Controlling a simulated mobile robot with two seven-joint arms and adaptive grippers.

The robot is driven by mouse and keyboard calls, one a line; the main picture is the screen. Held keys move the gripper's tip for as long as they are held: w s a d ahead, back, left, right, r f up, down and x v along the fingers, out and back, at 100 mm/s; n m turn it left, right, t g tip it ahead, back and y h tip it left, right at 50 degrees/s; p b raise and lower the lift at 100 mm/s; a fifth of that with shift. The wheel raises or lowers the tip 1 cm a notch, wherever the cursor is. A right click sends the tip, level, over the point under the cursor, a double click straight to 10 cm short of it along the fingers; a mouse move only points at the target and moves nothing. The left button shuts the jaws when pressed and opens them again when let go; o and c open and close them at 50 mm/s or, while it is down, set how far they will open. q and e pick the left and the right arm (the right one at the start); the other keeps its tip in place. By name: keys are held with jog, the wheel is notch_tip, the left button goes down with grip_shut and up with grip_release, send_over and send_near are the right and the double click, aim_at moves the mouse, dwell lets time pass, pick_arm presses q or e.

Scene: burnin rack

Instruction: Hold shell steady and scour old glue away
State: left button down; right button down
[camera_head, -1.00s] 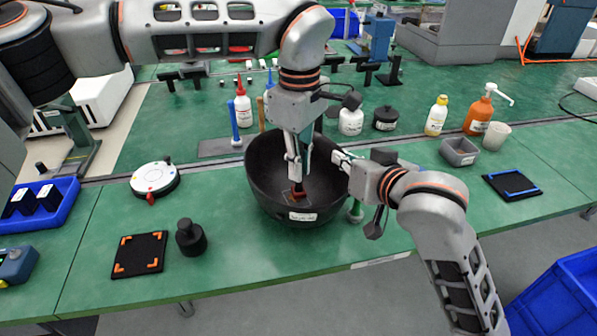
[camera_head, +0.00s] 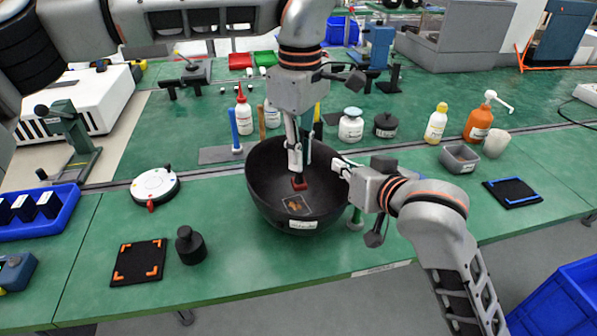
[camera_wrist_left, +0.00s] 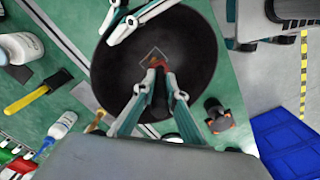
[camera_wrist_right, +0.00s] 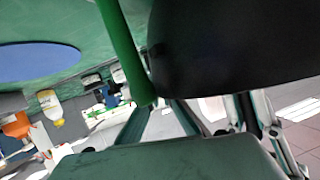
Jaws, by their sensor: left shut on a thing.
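The shell (camera_head: 262,190) is a large black bowl on the green bench, with a white label on its front. A square outline with a brown glue patch (camera_head: 296,204) shows on its inner wall. My left gripper (camera_head: 297,160) points down into the bowl, shut on a small red-brown scouring block (camera_head: 299,183). The block is just behind the patch; contact with the wall is unclear. My right gripper (camera_head: 340,168) is at the bowl's right rim. Its fingers look apart in the right wrist view (camera_wrist_right: 200,115); whether they touch the rim is hidden.
A green post (camera_head: 355,217) stands close to the bowl's right side. Bottles and a grey bin (camera_head: 460,156) stand behind and right. A black weight (camera_head: 190,245), an orange-cornered mat (camera_head: 138,262) and a white dial (camera_head: 155,186) lie left. The bench front is mostly clear.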

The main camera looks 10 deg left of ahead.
pick_arm(q)
jog(key=shift+w+d, duration=0.15)
jog(key=shift+d, duration=0.05)
jog(key=shift+d+f, duration=0.1)
